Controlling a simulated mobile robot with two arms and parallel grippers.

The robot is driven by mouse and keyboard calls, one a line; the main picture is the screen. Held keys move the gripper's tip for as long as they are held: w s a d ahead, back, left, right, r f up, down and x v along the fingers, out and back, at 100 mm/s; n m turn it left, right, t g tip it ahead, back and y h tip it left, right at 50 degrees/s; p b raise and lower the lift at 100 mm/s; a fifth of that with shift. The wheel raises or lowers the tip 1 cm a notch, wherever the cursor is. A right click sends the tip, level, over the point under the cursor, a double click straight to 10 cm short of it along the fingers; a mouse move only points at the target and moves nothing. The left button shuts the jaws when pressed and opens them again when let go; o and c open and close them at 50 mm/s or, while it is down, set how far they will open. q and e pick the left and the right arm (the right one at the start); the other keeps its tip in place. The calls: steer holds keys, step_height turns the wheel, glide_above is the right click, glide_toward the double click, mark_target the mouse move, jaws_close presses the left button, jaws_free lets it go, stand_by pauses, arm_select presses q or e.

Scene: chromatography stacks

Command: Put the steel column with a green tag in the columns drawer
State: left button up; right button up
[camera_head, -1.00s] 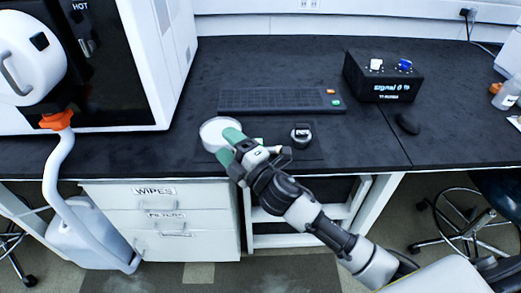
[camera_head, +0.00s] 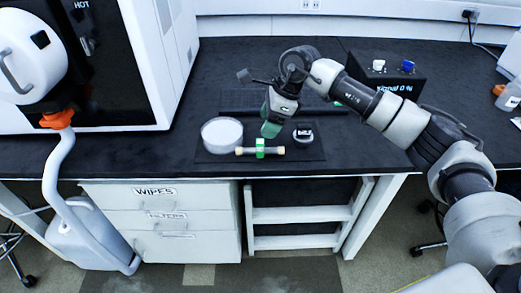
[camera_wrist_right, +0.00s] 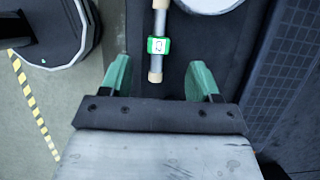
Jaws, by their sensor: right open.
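The steel column (camera_head: 246,151) with pale ends and a green tag (camera_head: 260,148) lies flat on a dark mat on the bench. In the right wrist view the column (camera_wrist_right: 158,62) lies ahead, lengthwise between the lines of the fingers. My right gripper (camera_head: 271,121) is open and empty, with green fingers pointing down, above and just behind the column. It also shows in the wrist view (camera_wrist_right: 160,78). A white drawer unit (camera_head: 110,218) stands under the bench, its drawers shut. Labels WIPES and FILTERS are readable; I see no columns label. My left gripper is out of view.
A round clear-white dish (camera_head: 222,134) stands left of the column, and a small dark round item (camera_head: 303,133) right of it. A keyboard (camera_head: 232,100) and a black signal box (camera_head: 405,82) are behind. A white instrument (camera_head: 178,50) stands at left.

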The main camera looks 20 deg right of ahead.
mark_target(260, 141)
steer(key=x, duration=0.9)
steer(key=shift+d+f, duration=0.15)
steer(key=shift+f, duration=0.05)
steer(key=shift+s, duration=0.1)
steer(key=c, duration=1.1)
steer(key=shift+r, duration=0.1)
steer(key=shift+r, duration=0.1)
